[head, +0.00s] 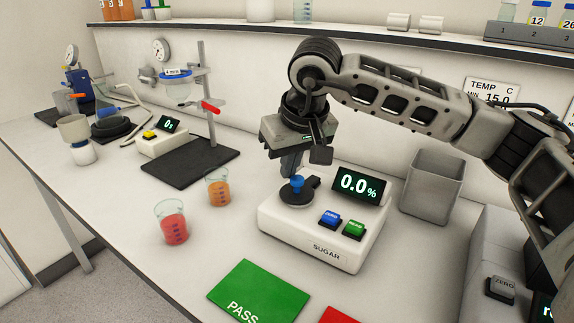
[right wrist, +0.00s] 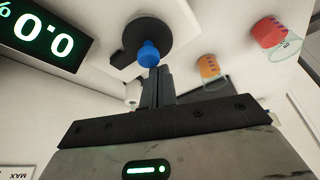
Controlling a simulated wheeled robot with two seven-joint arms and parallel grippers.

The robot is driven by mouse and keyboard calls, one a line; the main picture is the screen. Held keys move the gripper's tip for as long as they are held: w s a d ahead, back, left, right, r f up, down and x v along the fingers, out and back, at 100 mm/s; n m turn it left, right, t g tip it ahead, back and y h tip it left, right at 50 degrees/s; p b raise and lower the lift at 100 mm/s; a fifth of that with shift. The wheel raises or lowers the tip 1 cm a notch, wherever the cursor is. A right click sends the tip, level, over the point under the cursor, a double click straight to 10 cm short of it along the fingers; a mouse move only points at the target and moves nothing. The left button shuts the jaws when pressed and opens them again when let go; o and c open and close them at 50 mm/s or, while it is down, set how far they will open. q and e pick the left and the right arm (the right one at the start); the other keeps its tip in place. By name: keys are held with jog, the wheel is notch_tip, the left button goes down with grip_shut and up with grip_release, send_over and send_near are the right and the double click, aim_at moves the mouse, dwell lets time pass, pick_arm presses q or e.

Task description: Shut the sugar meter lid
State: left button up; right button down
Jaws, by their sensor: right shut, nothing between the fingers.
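The white sugar meter (head: 310,250) stands on the bench, its display (head: 359,187) reading 0.0 %. Its round black lid (head: 297,201) with a blue knob (head: 296,184) appears to lie flat on the meter's top; it also shows in the right wrist view (right wrist: 165,38). My right gripper (head: 291,172) points down just at the knob, fingers shut and empty. In the right wrist view the fingertips (right wrist: 155,72) are close beside the blue knob (right wrist: 149,54); I cannot tell whether they touch it. My left gripper is not in view.
An orange beaker (head: 218,188) and a red beaker (head: 172,222) stand left of the meter. A green PASS mat (head: 259,287) lies in front. A grey bin (head: 432,186) stands to the right. A shelf (head: 250,27) runs along the wall behind.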

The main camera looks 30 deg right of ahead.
aim_at(288, 189)
jog(key=shift+s, duration=0.15)
dwell(0.6)
jog(key=w+a+r, duration=0.2)
jog(key=w, duration=0.1)
jog(key=shift+a, duration=0.15)
jog(key=d+v, duration=0.2)
jog(key=v, duration=0.6)
jog(key=shift+r, duration=0.25)
